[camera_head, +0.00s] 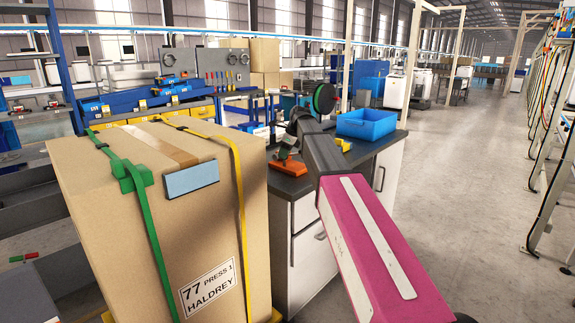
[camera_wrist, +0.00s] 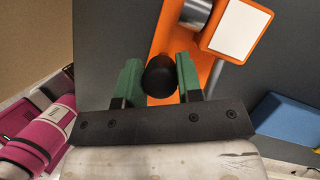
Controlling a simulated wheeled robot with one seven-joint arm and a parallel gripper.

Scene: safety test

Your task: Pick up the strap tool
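The strap tool (camera_head: 289,165) is orange and sits on the dark worktop of the white cabinet, just right of the tall carton. In the wrist view it shows as an orange body (camera_wrist: 247,27) with a white panel, a silver cylinder and a round black knob (camera_wrist: 161,76). My gripper (camera_wrist: 160,72) has two green fingers, one on each side of the knob. The gap between them closely matches the knob's width. I cannot tell whether the fingers press on it. In the head view my arm partly hides the gripper above the tool.
A tall strapped carton (camera_head: 165,225) stands close on the left. A blue bin (camera_head: 366,124) is at the back right of the worktop (camera_head: 293,187), with a small yellow item (camera_head: 342,145) beside it. The aisle floor (camera_head: 460,170) on the right is clear.

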